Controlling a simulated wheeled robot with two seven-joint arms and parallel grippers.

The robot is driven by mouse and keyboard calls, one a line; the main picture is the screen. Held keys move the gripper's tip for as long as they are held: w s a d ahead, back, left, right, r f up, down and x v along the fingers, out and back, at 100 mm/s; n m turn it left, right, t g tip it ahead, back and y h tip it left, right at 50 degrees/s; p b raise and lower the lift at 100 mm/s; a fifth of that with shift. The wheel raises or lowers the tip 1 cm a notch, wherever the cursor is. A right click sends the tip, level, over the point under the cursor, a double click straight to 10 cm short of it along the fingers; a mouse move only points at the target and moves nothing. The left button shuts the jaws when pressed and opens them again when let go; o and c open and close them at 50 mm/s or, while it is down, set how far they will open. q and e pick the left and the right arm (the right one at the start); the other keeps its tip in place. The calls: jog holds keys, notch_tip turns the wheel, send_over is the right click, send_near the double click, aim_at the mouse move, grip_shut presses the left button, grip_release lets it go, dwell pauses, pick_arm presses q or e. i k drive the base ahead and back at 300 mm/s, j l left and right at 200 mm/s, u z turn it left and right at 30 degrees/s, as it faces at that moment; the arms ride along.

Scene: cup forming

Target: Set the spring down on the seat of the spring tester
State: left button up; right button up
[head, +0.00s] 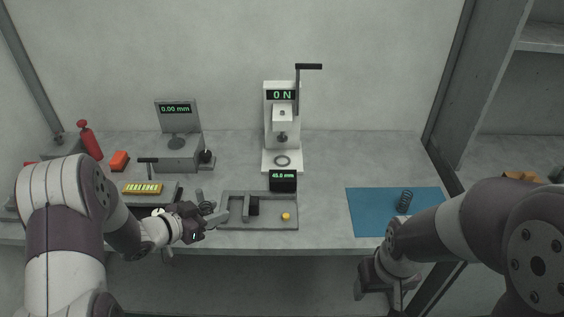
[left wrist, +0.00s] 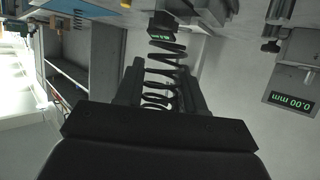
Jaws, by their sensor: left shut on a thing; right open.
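The spring tester (head: 269,125) stands at the back middle of the table, with a crank on top and a display reading 0 N. Its ring-shaped seat (head: 283,160) is bare under the press head. My left gripper (head: 216,213) is shut on a dark coil spring (left wrist: 165,60), at the left end of the grey tray and apart from the tester; the spring shows between the fingers in the left wrist view (left wrist: 163,95). My right gripper (head: 385,290) is open and empty in front of the table edge.
The grey tray (head: 262,226) holds a dark block and a yellow piece. A small 45.0 mm display (head: 283,180) stands between tray and tester. A gauge reading 0.00 mm (head: 178,140) stands left. The blue mat (head: 370,212) lies right, with bare table behind it.

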aim_at(283, 161)
jog(key=i, duration=1)
